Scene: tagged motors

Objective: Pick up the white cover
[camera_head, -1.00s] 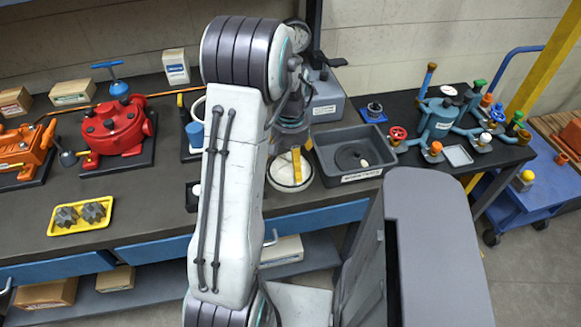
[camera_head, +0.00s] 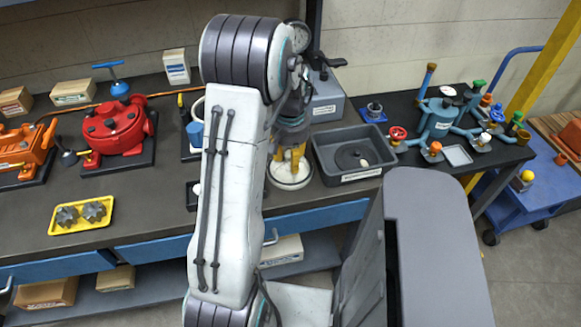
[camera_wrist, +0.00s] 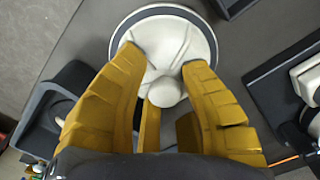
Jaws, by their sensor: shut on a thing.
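The white cover (camera_head: 290,180) is a round lid with a grey rim band on the dark bench, right of my arm in the head view. In the wrist view the white cover (camera_wrist: 180,25) shows raised ribs and a round central knob. My gripper (camera_head: 289,162) is over the cover with its yellow fingers pointing down. In the wrist view my gripper (camera_wrist: 163,65) has its fingers on both sides of the knob, shut on the cover. The exact contact points are partly hidden. I cannot tell whether the cover's underside touches the bench.
A dark grey bin (camera_head: 322,165) with a small white piece inside stands close right of the cover. A blue valve manifold (camera_head: 440,122) is farther right. A red motor (camera_head: 115,125) and a yellow tray (camera_head: 60,229) holding gears are left.

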